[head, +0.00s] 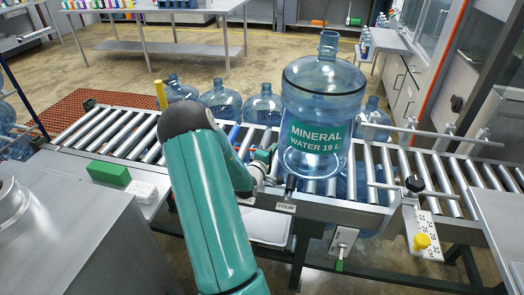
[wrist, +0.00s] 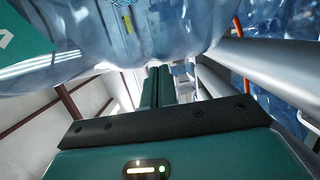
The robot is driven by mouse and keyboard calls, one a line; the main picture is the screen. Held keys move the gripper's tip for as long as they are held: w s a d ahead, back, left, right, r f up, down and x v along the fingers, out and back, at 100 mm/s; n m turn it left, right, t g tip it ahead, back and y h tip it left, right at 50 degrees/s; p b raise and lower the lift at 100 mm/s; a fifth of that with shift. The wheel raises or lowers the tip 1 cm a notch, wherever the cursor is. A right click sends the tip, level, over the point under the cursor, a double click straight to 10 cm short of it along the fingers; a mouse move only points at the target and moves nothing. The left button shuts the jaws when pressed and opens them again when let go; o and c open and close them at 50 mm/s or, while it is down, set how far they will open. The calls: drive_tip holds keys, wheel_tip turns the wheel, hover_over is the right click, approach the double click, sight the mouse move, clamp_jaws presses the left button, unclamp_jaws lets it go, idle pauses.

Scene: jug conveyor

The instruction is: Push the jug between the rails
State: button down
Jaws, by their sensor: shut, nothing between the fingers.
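The large clear blue jug (head: 318,95), with a green "MINERAL WATER 19 L" label, stands upright on the conveyor rollers. It lies left of the gap between the far guide rail (head: 440,134) and the near guide rail (head: 388,187); its right side is close to their left ends. My gripper is at the jug's lower left in the head view, partly hidden by my arm. In the wrist view my gripper (wrist: 159,78) is shut and empty, with the jug's clear wall (wrist: 130,35) close over the fingertips. I cannot tell whether they touch.
The roller conveyor (head: 375,160) runs left to right. Several other jugs (head: 220,100) stand behind it. A green block (head: 109,173) lies at the left. A scale plate with a yellow knob (head: 422,241) is at the front right. Rollers between the rails are clear.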

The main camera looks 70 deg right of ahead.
drive_tip(key=s+d, duration=0.1)
drive_tip(key=s, duration=0.9)
drive_tip(key=s+d, duration=0.2)
drive_tip(key=s, duration=0.8)
drive_tip(key=s+d, duration=0.2)
drive_tip(key=s, duration=0.8)
drive_tip(key=shift+w, duration=0.1)
